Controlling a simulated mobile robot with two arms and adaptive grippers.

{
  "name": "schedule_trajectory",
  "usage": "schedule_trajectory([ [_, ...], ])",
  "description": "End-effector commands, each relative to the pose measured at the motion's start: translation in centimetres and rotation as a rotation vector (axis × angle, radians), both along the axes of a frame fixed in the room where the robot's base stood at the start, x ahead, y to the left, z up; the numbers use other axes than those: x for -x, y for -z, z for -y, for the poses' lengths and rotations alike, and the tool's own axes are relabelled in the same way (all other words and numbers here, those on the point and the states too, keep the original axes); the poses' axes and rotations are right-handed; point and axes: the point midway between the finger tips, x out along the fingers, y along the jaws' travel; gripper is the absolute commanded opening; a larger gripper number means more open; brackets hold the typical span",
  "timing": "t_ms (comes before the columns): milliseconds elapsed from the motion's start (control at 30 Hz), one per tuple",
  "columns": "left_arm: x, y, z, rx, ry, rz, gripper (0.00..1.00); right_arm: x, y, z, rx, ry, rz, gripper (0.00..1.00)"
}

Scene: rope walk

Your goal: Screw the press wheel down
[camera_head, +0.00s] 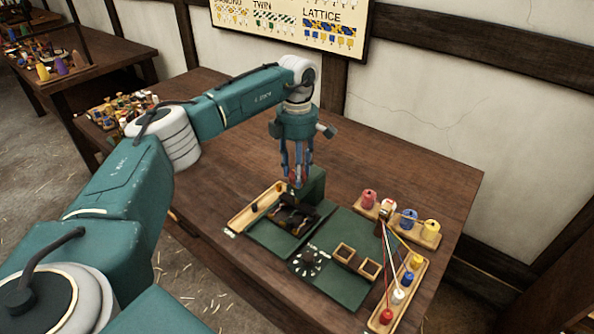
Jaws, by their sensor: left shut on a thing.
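My left gripper (297,182) points straight down above the table, its fingers close together at the top of a small dark press (296,214). It is shut on the press wheel, which the fingers mostly hide. The wheel's height and turn cannot be made out. The press sits on a green mat (272,236), with a green block (316,184) just behind it. My right gripper is not in view.
A wooden tray (243,220) lies left of the press. A black dial (306,262) and two small wooden frames (344,253) are to its right. Coloured spools in a rack (430,238) and taut strands stand farther right. Clutter (118,106) fills the table's left end.

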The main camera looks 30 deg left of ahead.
Motion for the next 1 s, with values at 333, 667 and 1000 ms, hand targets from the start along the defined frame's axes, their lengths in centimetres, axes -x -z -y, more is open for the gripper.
schedule_trajectory([
  [333,-0.29,-0.3,0.13,0.0,0.324,0.01,0.12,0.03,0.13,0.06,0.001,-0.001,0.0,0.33],
  [667,-0.27,-0.34,0.22,0.0,0.573,0.011,0.12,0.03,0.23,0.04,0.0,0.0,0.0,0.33],
  [1000,-0.23,-0.31,0.25,0.0,0.698,0.01,0.12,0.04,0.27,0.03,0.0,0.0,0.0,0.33],
])
